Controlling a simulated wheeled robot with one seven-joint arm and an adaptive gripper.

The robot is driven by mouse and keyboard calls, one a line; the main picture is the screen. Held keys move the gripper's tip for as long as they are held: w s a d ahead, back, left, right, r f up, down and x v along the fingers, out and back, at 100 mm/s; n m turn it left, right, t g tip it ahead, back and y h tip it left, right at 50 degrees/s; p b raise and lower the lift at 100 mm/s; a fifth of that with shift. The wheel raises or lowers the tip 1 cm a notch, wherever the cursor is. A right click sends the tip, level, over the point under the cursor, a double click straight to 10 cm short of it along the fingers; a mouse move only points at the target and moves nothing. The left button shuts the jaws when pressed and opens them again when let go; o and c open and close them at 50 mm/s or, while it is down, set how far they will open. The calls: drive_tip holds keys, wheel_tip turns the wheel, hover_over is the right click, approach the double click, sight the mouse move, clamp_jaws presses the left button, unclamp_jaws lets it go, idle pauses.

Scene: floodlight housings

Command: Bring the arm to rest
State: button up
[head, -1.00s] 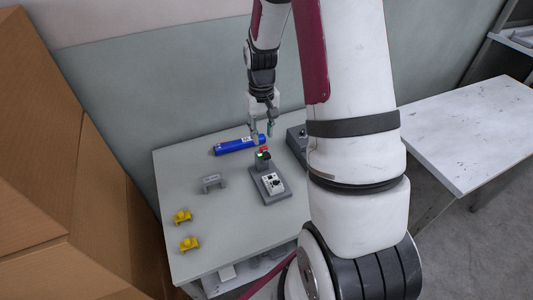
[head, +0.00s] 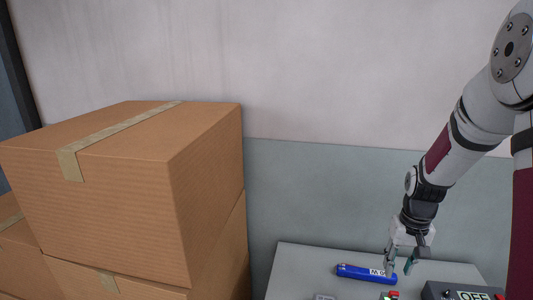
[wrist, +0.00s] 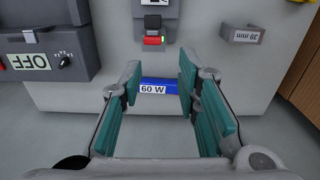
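My gripper (head: 400,266) is at the end of my arm on the right of the head view, above the grey table (head: 300,262). In the wrist view my gripper (wrist: 160,80) has its teal-padded fingers spread, with nothing held between them. A blue cylinder marked 60 W (wrist: 158,87) lies on the table beyond the fingers, seen through the gap. It also shows in the head view (head: 358,273), beside and below the fingertips. The exact height of the gripper above it is hard to tell.
A dark box with an OFF sign (wrist: 55,50) stands on the table. Near it is a fixture with a red part and green light (wrist: 153,40). A grey bracket marked 39 mm (wrist: 243,35) stands apart. Large cardboard boxes (head: 120,200) fill the left; a wall stands behind.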

drive_tip(key=s+a+r+t, duration=0.15)
drive_tip(key=a+r, duration=0.35)
drive_tip(key=r, duration=0.5)
drive_tip(key=s+a+r+n+t, duration=0.1)
drive_tip(key=s+a+r+t, duration=0.1)
drive_tip(key=s+a+r, duration=0.4)
drive_tip(key=s+a+r+n+t, duration=0.1)
drive_tip(key=s+a+r, duration=0.5)
drive_tip(key=s, duration=0.6)
drive_tip(key=shift+s+a+r+n+t, duration=0.25)
drive_tip(key=shift+s+r+n+t, duration=0.1)
drive_tip(key=shift+r+n, duration=0.2)
